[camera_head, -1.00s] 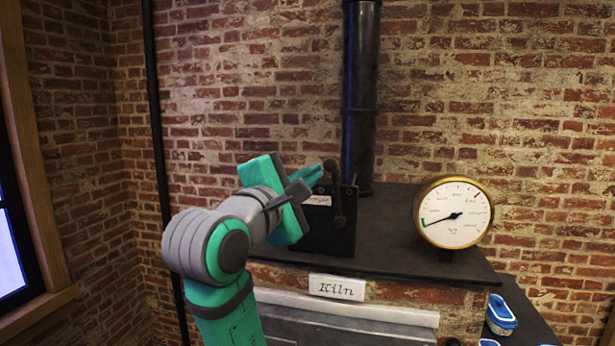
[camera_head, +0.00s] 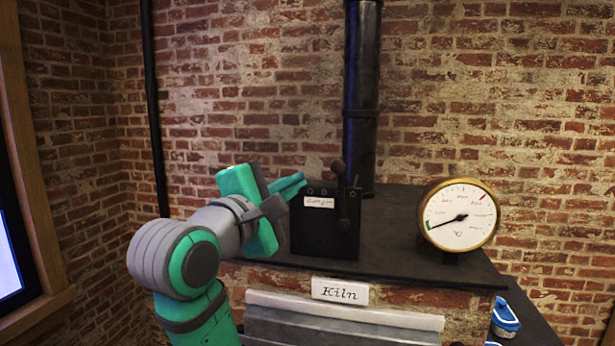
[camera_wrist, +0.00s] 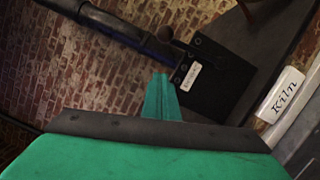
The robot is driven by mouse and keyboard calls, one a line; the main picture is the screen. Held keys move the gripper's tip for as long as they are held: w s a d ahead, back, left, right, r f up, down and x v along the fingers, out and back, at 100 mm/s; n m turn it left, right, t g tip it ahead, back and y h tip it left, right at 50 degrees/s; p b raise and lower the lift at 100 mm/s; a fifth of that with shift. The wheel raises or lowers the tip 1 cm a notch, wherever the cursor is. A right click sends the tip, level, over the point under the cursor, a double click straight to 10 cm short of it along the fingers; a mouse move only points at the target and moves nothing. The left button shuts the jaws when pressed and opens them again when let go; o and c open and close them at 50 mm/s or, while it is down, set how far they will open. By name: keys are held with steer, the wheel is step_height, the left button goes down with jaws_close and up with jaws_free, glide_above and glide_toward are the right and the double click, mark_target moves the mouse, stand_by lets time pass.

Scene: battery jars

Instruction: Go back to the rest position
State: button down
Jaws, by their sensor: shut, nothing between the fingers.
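My gripper (camera_head: 303,183) is shut and empty, its green fingertips just left of the black lever box (camera_head: 325,225) on the kiln top, apart from it as far as I can tell. In the wrist view my gripper (camera_wrist: 162,78) has its fingers together, and the lever box (camera_wrist: 218,80) stands beyond and to the right of them. The box carries a small white label whose writing is too small to read surely.
The dark kiln top (camera_head: 400,235) also holds a brass-rimmed dial gauge (camera_head: 460,216) and a black pipe (camera_head: 361,100). A "Kiln" sign (camera_head: 340,290) is on the front. A blue and white container (camera_head: 505,318) is at lower right. The brick wall (camera_head: 240,90) is behind.

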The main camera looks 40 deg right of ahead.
steer(key=r+v, duration=0.1)
steer(key=v, duration=0.8)
steer(key=w+a+f+n+t+y, duration=0.1)
steer(key=w+f+t, duration=0.15)
steer(key=f, duration=0.55)
steer(key=w+a+f+t+y, duration=0.15)
steer(key=w+f, duration=0.25)
steer(key=f, duration=0.4)
steer(key=w+a+f+n+t+y, duration=0.1)
steer(key=w+a+f+y, duration=0.15)
steer(key=f, duration=0.45)
steer(key=s+a+f+t+y, duration=0.1)
steer(key=a+f+y, duration=0.25)
steer(key=f, duration=0.85)
steer(key=s+a+f+t+y, duration=0.15)
steer(key=a+f, duration=0.35)
steer(key=f, duration=0.7)
steer(key=s+a+f+m+y, duration=0.2)
steer(key=s+a+f, duration=0.2)
steer(key=s+f, duration=0.35)
steer(key=s+a+f+m+y, duration=0.25)
steer(key=s+a+f, duration=0.3)
steer(key=s, duration=0.35)
steer(key=s+a+f+m+y, duration=0.1)
steer(key=s+m, duration=0.5)
steer(key=s, duration=1.5)
steer(key=shift+s+g+y, duration=0.25)
steer(key=shift+g+y, duration=0.1)
steer(key=shift+y, duration=0.3)
